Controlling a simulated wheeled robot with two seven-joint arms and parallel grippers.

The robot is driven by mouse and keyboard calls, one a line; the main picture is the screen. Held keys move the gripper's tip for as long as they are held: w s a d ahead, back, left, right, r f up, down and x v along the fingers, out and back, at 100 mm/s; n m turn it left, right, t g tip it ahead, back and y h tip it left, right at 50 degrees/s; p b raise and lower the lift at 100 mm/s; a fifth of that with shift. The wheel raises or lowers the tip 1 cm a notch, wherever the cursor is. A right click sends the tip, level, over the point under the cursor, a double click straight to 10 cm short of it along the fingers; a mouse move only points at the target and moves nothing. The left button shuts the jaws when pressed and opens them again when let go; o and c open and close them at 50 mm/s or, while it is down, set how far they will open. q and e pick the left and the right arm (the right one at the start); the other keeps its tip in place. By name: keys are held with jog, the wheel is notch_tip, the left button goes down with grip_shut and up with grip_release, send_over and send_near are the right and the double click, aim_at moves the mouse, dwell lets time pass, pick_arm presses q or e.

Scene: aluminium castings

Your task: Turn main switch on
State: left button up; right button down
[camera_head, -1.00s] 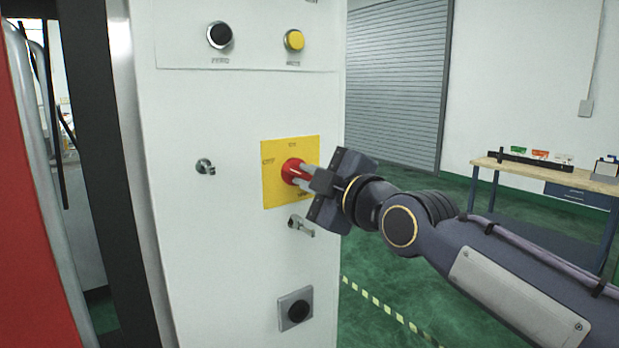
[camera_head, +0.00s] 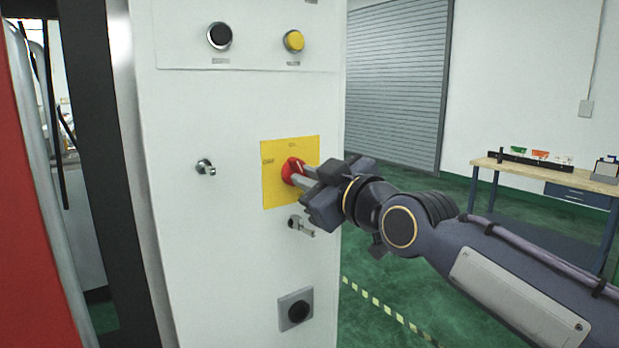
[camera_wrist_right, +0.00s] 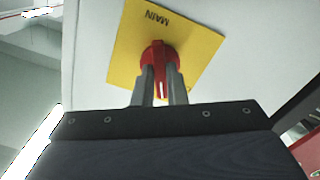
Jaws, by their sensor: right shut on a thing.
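The main switch is a red rotary knob (camera_head: 291,171) on a yellow plate (camera_head: 278,195) on the white cabinet front. My right gripper (camera_head: 304,175) reaches it from the right and is shut on the knob. In the right wrist view the two fingers (camera_wrist_right: 160,84) sit on either side of the raised grip of the red knob (camera_wrist_right: 158,58). The yellow plate (camera_wrist_right: 128,45) there reads "MAIN", upside down. My left gripper is not in view.
A black button (camera_head: 219,36) and a yellow button (camera_head: 293,41) sit above on the cabinet (camera_head: 215,110). Key locks (camera_head: 205,167) (camera_head: 300,226) are beside and below the plate. A workbench (camera_head: 545,172) stands far right.

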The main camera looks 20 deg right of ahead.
jog(key=m, duration=0.5)
jog(key=shift+p, duration=0.4)
jog(key=shift+m, duration=0.3)
jog(key=c, duration=1.5)
grip_release()
jog(key=shift+o, duration=0.2)
jog(key=shift+s, duration=0.1)
jog(key=shift+s+d+f+b, duration=0.1)
jog(key=shift+s+b, duration=0.15)
jog(key=shift+b, duration=0.05)
jog(key=b+v, duration=0.2)
jog(key=v, duration=0.5)
